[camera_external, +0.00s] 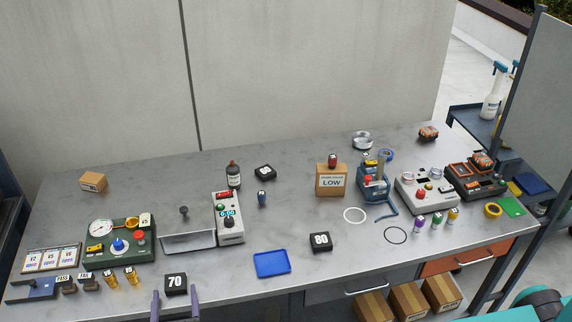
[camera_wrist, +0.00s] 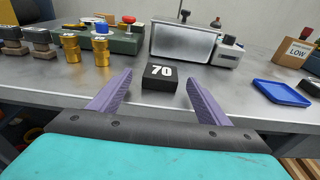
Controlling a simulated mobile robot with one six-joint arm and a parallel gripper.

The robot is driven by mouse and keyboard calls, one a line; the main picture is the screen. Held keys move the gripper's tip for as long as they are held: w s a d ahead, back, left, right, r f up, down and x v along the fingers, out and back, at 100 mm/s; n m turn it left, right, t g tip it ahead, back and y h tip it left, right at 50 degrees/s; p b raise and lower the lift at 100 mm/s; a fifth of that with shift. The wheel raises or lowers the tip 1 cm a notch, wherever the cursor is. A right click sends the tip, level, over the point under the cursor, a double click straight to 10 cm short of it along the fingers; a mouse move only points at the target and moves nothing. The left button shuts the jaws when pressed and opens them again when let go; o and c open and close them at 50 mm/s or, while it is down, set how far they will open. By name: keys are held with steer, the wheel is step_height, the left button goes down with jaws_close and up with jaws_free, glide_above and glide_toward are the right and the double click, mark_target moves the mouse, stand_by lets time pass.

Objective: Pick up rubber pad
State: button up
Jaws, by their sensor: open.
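A black rubber pad marked 70 (camera_external: 176,283) lies on the grey table near its front edge; it also shows in the wrist view (camera_wrist: 160,77). My gripper (camera_external: 176,296) is open, with its two purple fingers apart. In the wrist view, the gripper (camera_wrist: 159,84) has one finger on each side of the pad's near end, with gaps on both sides. A second black pad marked 80 (camera_external: 320,242) lies right of the blue tray. A third black block (camera_external: 265,172) lies farther back, its marking unclear.
Brass weights (camera_wrist: 101,52) and stamps (camera_wrist: 38,40) stand left of the pad. A metal trough (camera_wrist: 182,42) is behind it. The blue tray (camera_external: 272,276) lies to the right. The table (camera_external: 225,293) is clear between pad and tray.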

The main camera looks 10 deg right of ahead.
mark_target(175, 283)
steer(key=shift+w, duration=0.2)
steer(key=shift+w+p, duration=1)
steer(key=shift+w, duration=0.85)
steer(key=shift+w+d+f, duration=0.1)
steer(key=shift+w+f, duration=0.15)
steer(key=shift+w, duration=0.45)
steer(key=c, duration=1.2)
steer(key=shift+r, duration=0.1)
